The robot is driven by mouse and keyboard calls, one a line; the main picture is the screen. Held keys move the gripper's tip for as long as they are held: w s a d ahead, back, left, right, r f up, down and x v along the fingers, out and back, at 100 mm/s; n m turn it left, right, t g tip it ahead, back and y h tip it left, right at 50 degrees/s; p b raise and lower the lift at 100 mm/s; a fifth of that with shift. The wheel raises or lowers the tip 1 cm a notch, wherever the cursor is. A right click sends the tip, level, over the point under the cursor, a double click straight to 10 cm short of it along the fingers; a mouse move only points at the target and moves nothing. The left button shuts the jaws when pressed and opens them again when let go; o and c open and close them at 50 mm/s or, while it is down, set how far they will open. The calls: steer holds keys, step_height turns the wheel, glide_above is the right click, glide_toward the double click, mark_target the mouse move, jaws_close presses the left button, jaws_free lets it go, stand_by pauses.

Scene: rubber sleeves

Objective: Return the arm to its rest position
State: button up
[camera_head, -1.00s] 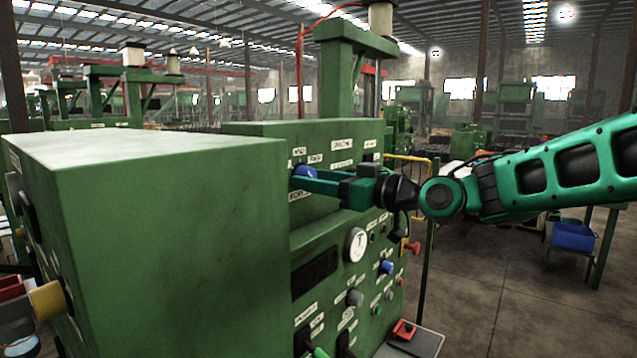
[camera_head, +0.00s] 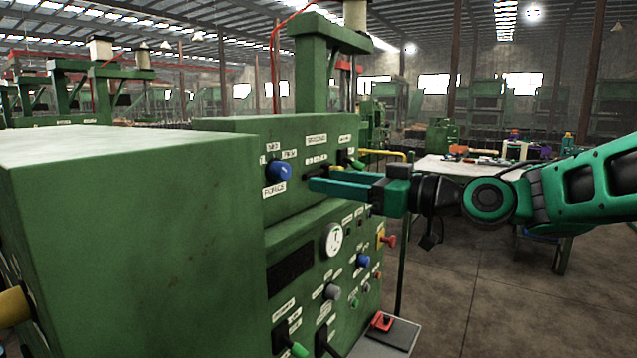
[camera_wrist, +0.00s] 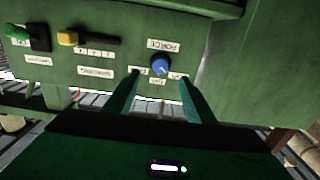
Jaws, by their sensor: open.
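My gripper (camera_head: 318,184) is open and empty, held level in front of the green machine's control panel (camera_head: 300,215). Its fingers point left toward the blue force knob (camera_head: 279,171), with a clear gap between the fingertips and the knob. In the wrist view the two green fingers (camera_wrist: 160,95) stand apart, and the blue knob (camera_wrist: 160,65) shows beyond and between them. My arm reaches in from the right edge of the head view.
A big green cabinet (camera_head: 130,220) fills the left. The panel carries a round gauge (camera_head: 332,240), a red knob (camera_head: 388,240) and levers. A white table (camera_head: 450,168) with small objects stands behind my arm. Open floor (camera_head: 480,310) lies at lower right.

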steer(key=shift+s+d, duration=0.15)
steer(key=s+d+f+m+g+h, duration=0.1)
steer(key=s+d+f+m+h, duration=0.25)
steer(key=d+f, duration=0.35)
steer(key=s+d+f+m+g+h, duration=0.2)
steer(key=d+f+h, duration=0.2)
steer(key=d+f, duration=0.3)
steer(key=s+d+f+m+g+h, duration=0.1)
steer(key=s+d+f+m+h, duration=0.2)
steer(key=d+f, duration=0.4)
steer(key=s+d+f+m+g+h, duration=0.1)
steer(key=s+d+f+m+g, duration=0.1)
steer(key=s, duration=0.5)
steer(key=s+d+f+m+g+h, duration=0.1)
steer(key=s+d+f+m+g, duration=0.1)
steer(key=s+d, duration=0.3)
steer(key=s+d+f+m+g+h, duration=0.1)
steer(key=s+d+f+m+g, duration=0.2)
steer(key=s, duration=0.6)
steer(key=shift+s+d+f+m, duration=0.2)
steer(key=shift+d+f+m, duration=0.1)
steer(key=shift+f+m, duration=0.4)
steer(key=shift+r+h, duration=0.1)
steer(key=shift+h, duration=0.15)
